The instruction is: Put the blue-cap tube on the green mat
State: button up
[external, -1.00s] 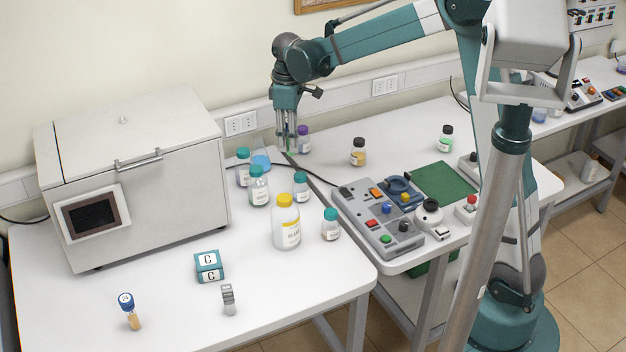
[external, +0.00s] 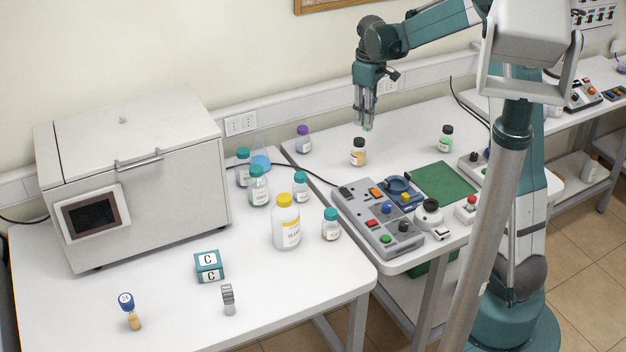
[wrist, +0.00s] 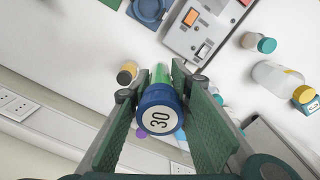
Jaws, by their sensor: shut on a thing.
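My gripper (external: 367,115) is shut on a blue-cap tube and holds it above the back of the right table. In the wrist view the round blue cap (wrist: 160,110) reads "30", and its green body (wrist: 160,76) points away between the two fingers. In the external view the fingers hide most of the tube; a bit of green shows below them. The green mat (external: 443,182) lies on the right table, right of and nearer than my gripper, with nothing on it. Another blue-cap tube (external: 128,312) with amber contents is at the left table's front.
An amber bottle (external: 358,152) stands just below my gripper in the picture, and a green bottle (external: 446,138) stands behind the mat. A control panel (external: 376,220) lies left of the mat. A purple-cap bottle (external: 303,139) stands at the back left of this table.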

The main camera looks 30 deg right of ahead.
jog(key=s+d+m, duration=0.2)
jog(key=s+d, duration=0.2)
jog(key=d, duration=0.8)
jog(key=s+d+m, duration=0.2)
jog(key=s+d, duration=0.2)
jog(key=d, duration=0.9)
notch_tip(320, 180, down, 11)
jog(key=shift+s+p, duration=0.2)
jog(key=shift+p, duration=0.15)
jog(key=shift+a, duration=0.1)
send_over(434, 176)
jog(key=shift+f, duration=2.9)
jog(key=shift+f, duration=0.1)
jog(key=shift+f+p, duration=0.45)
jog(key=shift+f, duration=1.55)
jog(key=shift+f, duration=0.15)
